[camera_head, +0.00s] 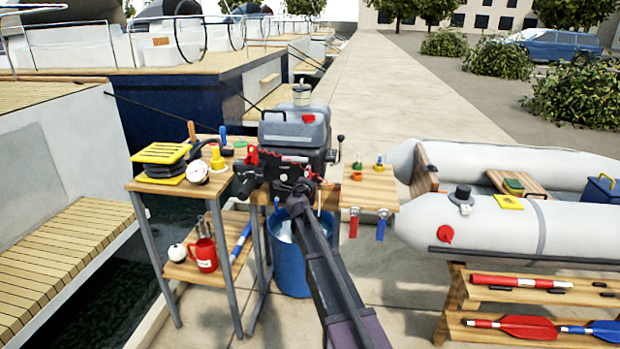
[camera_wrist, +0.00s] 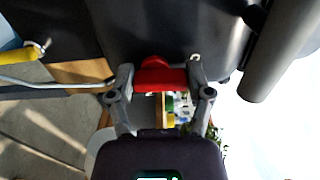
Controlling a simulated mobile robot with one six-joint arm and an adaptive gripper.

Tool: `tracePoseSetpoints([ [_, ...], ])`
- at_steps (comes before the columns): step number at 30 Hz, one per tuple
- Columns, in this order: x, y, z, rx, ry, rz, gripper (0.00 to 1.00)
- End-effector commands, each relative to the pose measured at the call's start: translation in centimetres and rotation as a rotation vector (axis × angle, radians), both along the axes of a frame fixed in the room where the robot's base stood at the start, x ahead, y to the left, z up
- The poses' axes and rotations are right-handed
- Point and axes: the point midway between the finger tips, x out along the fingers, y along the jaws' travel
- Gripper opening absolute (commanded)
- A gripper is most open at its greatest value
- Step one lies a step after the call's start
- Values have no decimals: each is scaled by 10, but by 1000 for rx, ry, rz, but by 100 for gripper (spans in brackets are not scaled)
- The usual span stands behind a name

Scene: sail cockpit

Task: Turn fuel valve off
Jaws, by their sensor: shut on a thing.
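The dark outboard motor (camera_head: 293,135) stands on the bench in the middle of the head view. Its dark casing (camera_wrist: 150,30) fills the top of the wrist view. A red lever (camera_wrist: 160,74), which looks like the fuel valve, sits at the casing's lower edge. My gripper (camera_wrist: 161,80) is shut on the red lever, one finger at each end. In the head view my arm reaches up to the front of the motor. My wrist covers the lever and fingertips there.
Left of the motor, a side table holds black and yellow coils (camera_head: 163,160) and a red mug (camera_head: 203,254) below. A blue bucket (camera_head: 287,262) stands under the motor. A grey dinghy (camera_head: 500,225) lies at the right. A dark grey bar (camera_wrist: 275,50) flanks my gripper.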

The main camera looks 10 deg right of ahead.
Motion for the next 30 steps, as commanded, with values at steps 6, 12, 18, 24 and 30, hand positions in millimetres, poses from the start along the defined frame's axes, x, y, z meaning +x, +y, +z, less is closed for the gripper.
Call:
tracePoseSetpoints([
  [6,-2,-3,-1,-48,16,-8,18],
  [12,-2,-3,-1,-56,19,-8,18],
  [18,-2,-3,-1,-56,19,-8,18],
  [24,-1,-2,0,-55,18,-5,100],
  [30,-1,-1,0,-55,18,-3,100],
])
